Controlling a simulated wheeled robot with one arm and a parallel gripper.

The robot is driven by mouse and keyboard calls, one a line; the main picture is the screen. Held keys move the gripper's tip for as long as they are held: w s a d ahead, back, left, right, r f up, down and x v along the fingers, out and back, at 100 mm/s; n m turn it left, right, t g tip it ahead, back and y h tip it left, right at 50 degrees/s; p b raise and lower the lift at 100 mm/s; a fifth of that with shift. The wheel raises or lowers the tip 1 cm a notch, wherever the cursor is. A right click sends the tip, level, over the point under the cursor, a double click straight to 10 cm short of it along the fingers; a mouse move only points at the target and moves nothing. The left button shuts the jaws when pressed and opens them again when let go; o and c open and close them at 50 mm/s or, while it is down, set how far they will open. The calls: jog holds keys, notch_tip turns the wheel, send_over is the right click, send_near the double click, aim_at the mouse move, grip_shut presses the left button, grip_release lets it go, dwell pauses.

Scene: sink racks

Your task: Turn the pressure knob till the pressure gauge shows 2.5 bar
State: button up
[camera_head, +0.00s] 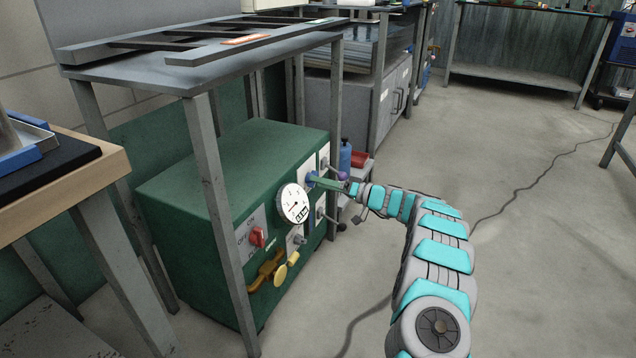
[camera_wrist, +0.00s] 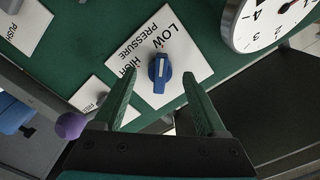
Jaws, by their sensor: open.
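The blue pressure knob (camera_wrist: 158,72) sits on a white plate lettered LOW, HIGH and PRESSURE. It also shows as a small blue spot in the head view (camera_head: 310,179). My gripper (camera_wrist: 160,80) is open, its two green fingers pointing at the panel, one to each side of the knob in the wrist view. I cannot tell whether they touch it. In the head view my gripper (camera_head: 327,183) is at the panel's upper right. The round white pressure gauge (camera_head: 294,204) is left of it. Only part of the gauge (camera_wrist: 262,30) shows in the wrist view; its reading is unclear.
The green cabinet (camera_head: 215,165) stands under a grey metal table (camera_head: 180,75), whose front leg (camera_head: 222,225) stands before the panel. A red switch (camera_head: 257,237) and yellow handle (camera_head: 281,273) are lower left. A purple ball (camera_wrist: 70,125) is near my left finger.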

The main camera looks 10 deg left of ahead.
jog(key=shift+x, duration=0.85)
jog(key=shift+c, duration=0.2)
grip_shut()
